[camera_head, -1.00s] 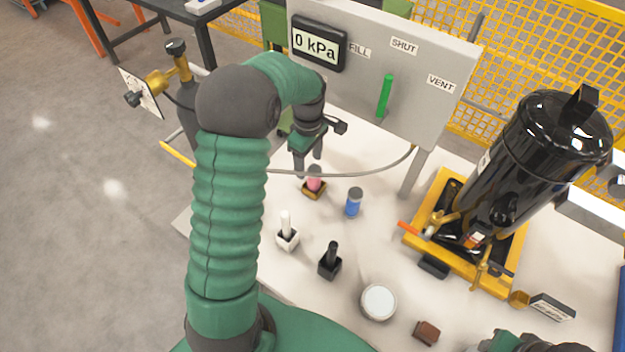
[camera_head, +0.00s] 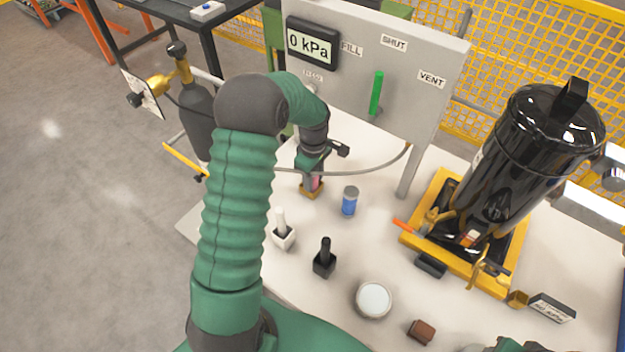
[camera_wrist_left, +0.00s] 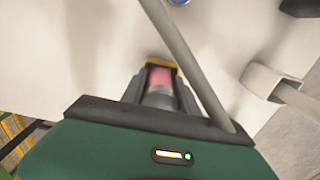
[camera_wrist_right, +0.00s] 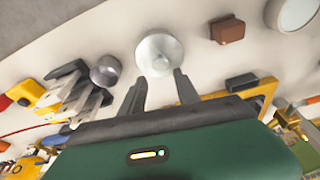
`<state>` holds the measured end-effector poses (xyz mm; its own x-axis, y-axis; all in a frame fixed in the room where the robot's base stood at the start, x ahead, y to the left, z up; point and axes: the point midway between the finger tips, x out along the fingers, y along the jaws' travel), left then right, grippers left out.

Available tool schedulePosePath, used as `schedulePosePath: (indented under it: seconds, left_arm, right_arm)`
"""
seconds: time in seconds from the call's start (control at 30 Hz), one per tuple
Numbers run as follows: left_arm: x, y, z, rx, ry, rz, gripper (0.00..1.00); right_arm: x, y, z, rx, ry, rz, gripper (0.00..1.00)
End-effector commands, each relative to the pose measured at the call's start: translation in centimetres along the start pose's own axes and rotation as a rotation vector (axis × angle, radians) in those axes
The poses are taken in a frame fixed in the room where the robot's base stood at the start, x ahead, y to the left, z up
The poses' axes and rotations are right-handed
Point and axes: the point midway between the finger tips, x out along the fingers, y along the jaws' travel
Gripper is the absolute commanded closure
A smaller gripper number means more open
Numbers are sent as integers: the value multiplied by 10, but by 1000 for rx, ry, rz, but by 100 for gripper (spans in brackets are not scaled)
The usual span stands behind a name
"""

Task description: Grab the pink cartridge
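The pink cartridge (camera_head: 315,183) stands upright in a small yellow-brown holder (camera_head: 310,192) on the white table, below the grey panel. My left gripper (camera_head: 313,184) is down over it and hides most of it in the head view. In the left wrist view the pink cartridge (camera_wrist_left: 160,78) sits between the two fingers of my left gripper (camera_wrist_left: 161,90). In the right wrist view my right gripper (camera_wrist_right: 160,88) is open and empty, near a round silver piece (camera_wrist_right: 159,54).
A blue cartridge (camera_head: 349,203) stands close to the right. A white piece (camera_head: 283,238) and a black piece (camera_head: 324,262) stand nearer. A grey hose (camera_head: 375,167) runs beside the gripper, and crosses the left wrist view (camera_wrist_left: 185,60). The grey panel (camera_head: 410,90) stands behind.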

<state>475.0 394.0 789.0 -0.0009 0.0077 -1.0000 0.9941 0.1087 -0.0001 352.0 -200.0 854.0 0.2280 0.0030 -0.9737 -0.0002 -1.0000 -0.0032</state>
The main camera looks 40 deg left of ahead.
Motion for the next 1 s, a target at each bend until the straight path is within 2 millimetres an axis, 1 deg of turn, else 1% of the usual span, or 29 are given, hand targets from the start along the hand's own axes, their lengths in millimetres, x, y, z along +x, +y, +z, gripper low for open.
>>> schedulePosePath:
  seconds: [0.03,0.2,0.23,0.47,0.57,0.67,0.8,0.9,1.0]
  left_arm:
    - [1,0,-2,-1,-1,-1,76]
    - [2,0,-4,-2,-4,0,98]
    - [2,0,-4,-2,-4,0,100]
    - [2,0,-5,-3,-1,-2,100]
    - [-4,0,-6,-4,1,-1,100]
    - [-23,1,-6,-5,2,2,100]
    - [-60,1,-6,-3,1,5,100]
    - [-81,0,-5,-4,-1,3,100]
    - [-96,1,-2,15,-2,2,100]
  right_arm:
    - [0,0,0,0,0,0,62]
    - [0,0,0,0,0,0,62]
    - [0,0,0,0,0,0,62]
    - [0,0,0,0,0,0,62]
    - [-1,0,0,0,0,0,62]
    - [-4,0,-1,0,0,0,62]
    - [-10,0,-2,0,0,0,62]
    - [-12,0,-3,0,0,0,62]
    - [-15,0,-4,0,0,0,62]
